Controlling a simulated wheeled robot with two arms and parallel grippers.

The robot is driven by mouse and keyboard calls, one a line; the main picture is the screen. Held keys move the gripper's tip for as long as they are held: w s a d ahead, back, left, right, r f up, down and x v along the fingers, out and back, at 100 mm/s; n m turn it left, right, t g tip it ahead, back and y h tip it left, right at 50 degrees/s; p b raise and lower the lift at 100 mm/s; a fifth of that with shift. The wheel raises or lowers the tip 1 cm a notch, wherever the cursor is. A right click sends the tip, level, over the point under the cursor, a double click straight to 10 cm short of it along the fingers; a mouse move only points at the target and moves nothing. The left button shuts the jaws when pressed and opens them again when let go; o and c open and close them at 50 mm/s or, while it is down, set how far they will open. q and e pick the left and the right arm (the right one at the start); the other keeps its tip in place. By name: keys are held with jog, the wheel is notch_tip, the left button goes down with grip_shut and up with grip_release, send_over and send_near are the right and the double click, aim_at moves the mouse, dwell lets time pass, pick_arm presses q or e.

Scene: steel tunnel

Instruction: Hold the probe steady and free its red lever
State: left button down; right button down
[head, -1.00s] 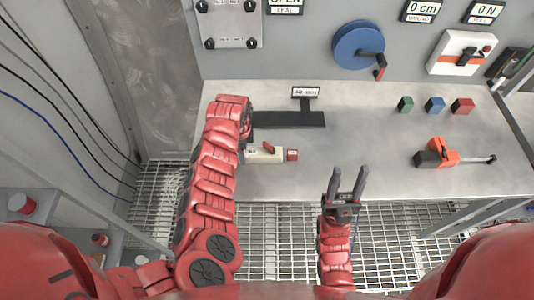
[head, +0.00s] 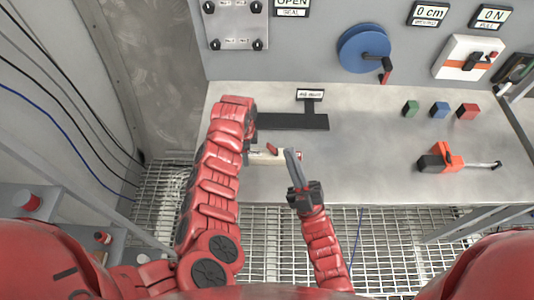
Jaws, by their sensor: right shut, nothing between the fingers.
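The probe (head: 263,157) is a pale body lying on the steel bench, with its red lever (head: 272,149) on top and a red end piece just behind my right fingers. My right gripper (head: 293,168) is shut and empty. Its fingers point up the picture beside the lever, overlapping the probe's right end in view; I cannot tell whether they touch it.
A black stand with a small sign (head: 310,95) is behind the probe. Green (head: 410,107), blue (head: 439,110) and red (head: 467,111) blocks and an orange-black tool (head: 441,160) lie at right. A blue reel (head: 363,48) is on the wall. The bench middle is clear.

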jog(key=w+a+f+n+g+h, duration=0.1)
jog(key=w+a+f+n+g, duration=0.3)
jog(key=a+f, duration=0.3)
jog(key=n+g+h, duration=0.4)
jog(key=n+h, duration=0.4)
jog(key=h, duration=0.3)
send_near(266, 159)
jog(key=r, duration=0.3)
jog(key=shift+s+a, duration=0.15)
jog(key=shift+a, duration=0.1)
jog(key=shift+d+r+n, duration=0.1)
jog(key=shift+d+n, duration=0.15)
jog(key=shift+n, duration=0.05)
jog(key=x, duration=1)
